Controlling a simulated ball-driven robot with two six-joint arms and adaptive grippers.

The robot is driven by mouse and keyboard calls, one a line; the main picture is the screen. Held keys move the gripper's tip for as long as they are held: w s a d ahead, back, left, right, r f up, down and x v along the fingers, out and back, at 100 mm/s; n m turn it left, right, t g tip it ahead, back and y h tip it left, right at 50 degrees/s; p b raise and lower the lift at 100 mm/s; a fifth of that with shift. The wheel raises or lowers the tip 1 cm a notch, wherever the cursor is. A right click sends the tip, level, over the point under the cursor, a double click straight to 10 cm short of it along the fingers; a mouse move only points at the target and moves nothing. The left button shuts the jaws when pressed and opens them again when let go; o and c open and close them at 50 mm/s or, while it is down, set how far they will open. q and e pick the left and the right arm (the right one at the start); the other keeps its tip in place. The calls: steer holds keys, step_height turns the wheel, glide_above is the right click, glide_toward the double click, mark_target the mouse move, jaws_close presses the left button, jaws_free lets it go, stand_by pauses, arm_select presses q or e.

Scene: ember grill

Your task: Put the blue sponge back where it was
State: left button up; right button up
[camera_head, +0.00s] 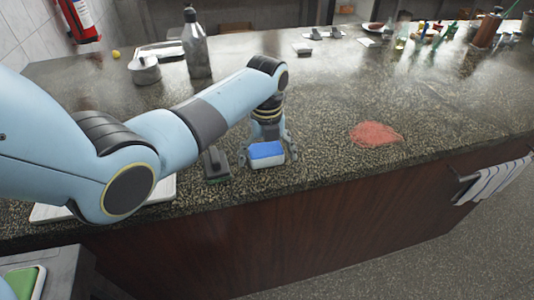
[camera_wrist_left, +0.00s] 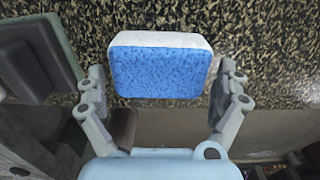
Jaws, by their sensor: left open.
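The blue sponge (camera_head: 266,151), blue with a whitish side, is near the front edge of the dark speckled counter (camera_head: 320,165). In the left wrist view the sponge (camera_wrist_left: 160,72) lies between the two fingers of my left gripper (camera_wrist_left: 162,88), with a small gap on each side. My left gripper (camera_head: 268,157) reaches down over the sponge in the head view and is open. Whether the sponge's underside rests fully on the counter is hard to tell. My right gripper is not in view.
A dark block-like tool with a green base (camera_head: 216,166) stands just left of the sponge. A reddish patch (camera_head: 375,134) lies to the right. A grey bottle (camera_head: 196,44) and a small round container (camera_head: 145,69) stand farther back. A striped towel (camera_head: 490,182) hangs in front at right.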

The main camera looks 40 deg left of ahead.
mark_target(267, 152)
arm_select(q)
step_height(267, 152, up, 12)
steer(key=shift+r, duration=0.15)
stand_by(0.3)
stand_by(0.5)
